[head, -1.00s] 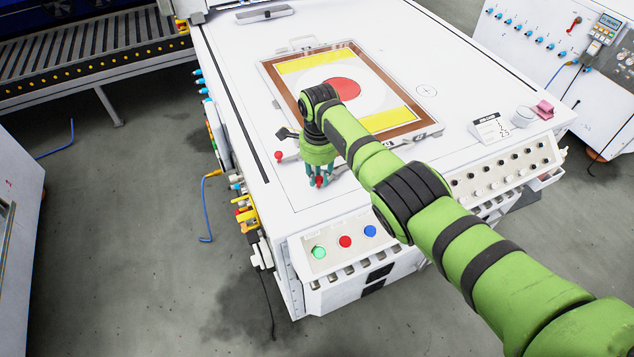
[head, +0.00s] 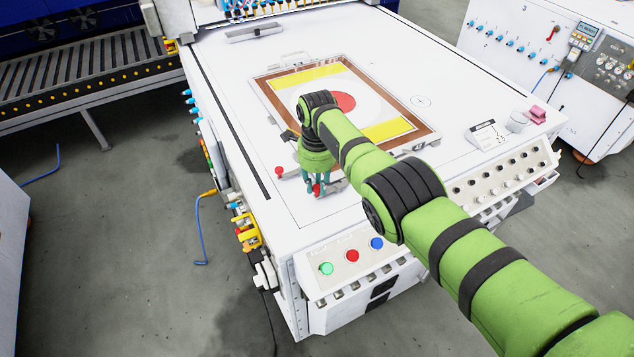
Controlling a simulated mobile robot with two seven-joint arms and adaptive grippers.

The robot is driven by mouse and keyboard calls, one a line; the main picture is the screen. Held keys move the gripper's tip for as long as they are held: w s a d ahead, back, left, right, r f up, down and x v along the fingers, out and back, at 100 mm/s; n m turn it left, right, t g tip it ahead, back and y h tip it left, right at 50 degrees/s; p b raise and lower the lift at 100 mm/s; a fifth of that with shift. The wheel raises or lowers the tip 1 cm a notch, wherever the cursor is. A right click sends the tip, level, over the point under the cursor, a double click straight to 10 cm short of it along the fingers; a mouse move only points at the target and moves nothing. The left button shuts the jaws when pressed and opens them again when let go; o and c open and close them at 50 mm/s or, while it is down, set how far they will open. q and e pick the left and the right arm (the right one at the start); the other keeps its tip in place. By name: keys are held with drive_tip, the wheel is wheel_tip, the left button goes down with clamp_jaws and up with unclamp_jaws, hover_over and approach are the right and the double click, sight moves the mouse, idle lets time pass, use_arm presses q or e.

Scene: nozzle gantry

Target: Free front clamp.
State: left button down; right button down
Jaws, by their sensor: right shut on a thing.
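The framed plate (head: 277,108) lies on the white machine table, with a yellow, white and red print in a brown border. My right gripper (head: 317,188) points down at the frame's front edge, near its left front corner. Its teal fingers are shut on a red knob (head: 316,190), which appears to be the front clamp's handle. The clamp's body is mostly hidden behind the gripper and wrist. A second red knob (head: 279,171) stands free to the left of the gripper. My left gripper is not in view.
The white table (head: 235,75) has bare room around the frame. On its front face are green (head: 326,268), red (head: 352,256) and blue (head: 376,243) buttons.

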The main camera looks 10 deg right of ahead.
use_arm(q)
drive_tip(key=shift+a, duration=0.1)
use_arm(e)
drive_tip(key=shift+w+r, duration=0.15)
drive_tip(key=c, duration=1.1)
unclamp_jaws()
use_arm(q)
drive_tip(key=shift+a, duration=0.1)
use_arm(e)
wheel_tip(320, 180, up, 12)
drive_tip(key=shift+f, duration=0.1)
